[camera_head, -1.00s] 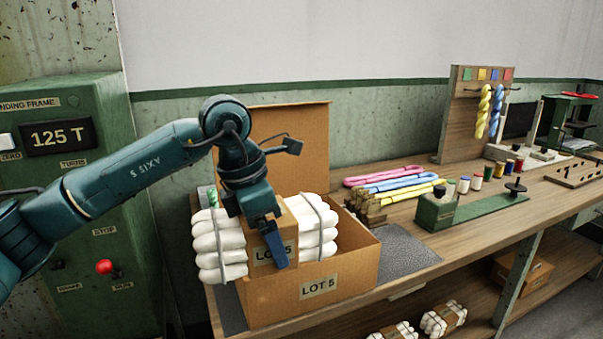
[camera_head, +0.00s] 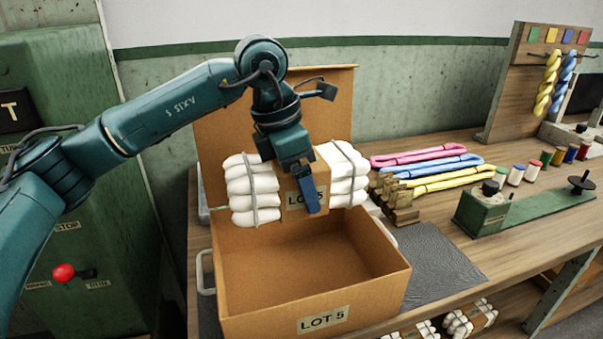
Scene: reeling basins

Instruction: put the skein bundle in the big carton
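The skein bundle, white skeins (camera_head: 252,190) tied with grey cords around a brown band labelled LOT, is held up at the back of the big carton's opening. My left gripper (camera_head: 308,190) is shut on the bundle's brown middle band from above. The big carton (camera_head: 315,295) is brown, labelled LOT 5, and stands open on the bench with its back flap upright behind the bundle. The carton's visible inside is empty. The bundle hides part of the carton's back rim. My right gripper is not in view.
Pink, blue and yellow skeins (camera_head: 430,168) lie right of the carton beside wooden pieces (camera_head: 398,200). A green winder (camera_head: 485,208) and several spools stand farther right. A grey mat (camera_head: 440,275) beside the carton is clear. More white bundles (camera_head: 470,318) sit on the shelf below.

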